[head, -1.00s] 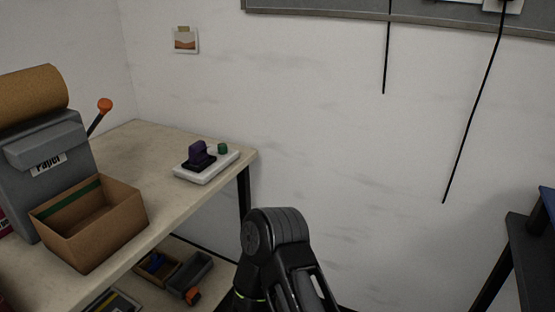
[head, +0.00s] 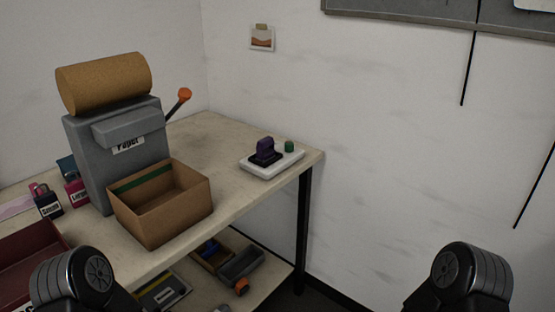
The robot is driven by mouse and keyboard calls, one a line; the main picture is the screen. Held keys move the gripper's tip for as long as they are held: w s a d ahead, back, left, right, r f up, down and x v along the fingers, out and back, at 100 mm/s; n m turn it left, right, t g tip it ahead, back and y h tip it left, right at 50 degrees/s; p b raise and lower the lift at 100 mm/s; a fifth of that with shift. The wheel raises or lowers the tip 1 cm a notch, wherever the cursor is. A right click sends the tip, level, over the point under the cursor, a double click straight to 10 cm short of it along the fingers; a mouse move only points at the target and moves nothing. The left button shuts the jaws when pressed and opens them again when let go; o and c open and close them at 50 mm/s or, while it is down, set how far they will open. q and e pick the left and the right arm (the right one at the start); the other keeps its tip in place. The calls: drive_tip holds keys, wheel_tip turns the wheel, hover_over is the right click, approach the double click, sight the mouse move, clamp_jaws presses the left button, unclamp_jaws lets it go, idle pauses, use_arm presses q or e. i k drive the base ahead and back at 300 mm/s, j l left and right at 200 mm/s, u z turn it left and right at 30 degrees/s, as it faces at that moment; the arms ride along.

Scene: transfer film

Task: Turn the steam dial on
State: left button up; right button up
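Two black arm joints of mine show at the bottom left and bottom right of the head view. Neither gripper's fingers are in view, and nothing is seen touching the knob.
The table (head: 233,131) also holds a grey paper machine (head: 85,150) with a brown roll (head: 104,84) and an orange-tipped lever (head: 184,95). An open cardboard box (head: 160,216) and a dark red tray (head: 30,255) stand nearer. Bins (head: 241,265) lie on the shelf below.

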sight(289, 145)
drive_tip(key=z, duration=1.4)
drive_tip(key=i+j, duration=0.4)
drive_tip(key=j, duration=0.15)
drive_tip(key=i+j, duration=0.4)
drive_tip(key=j, duration=0.15)
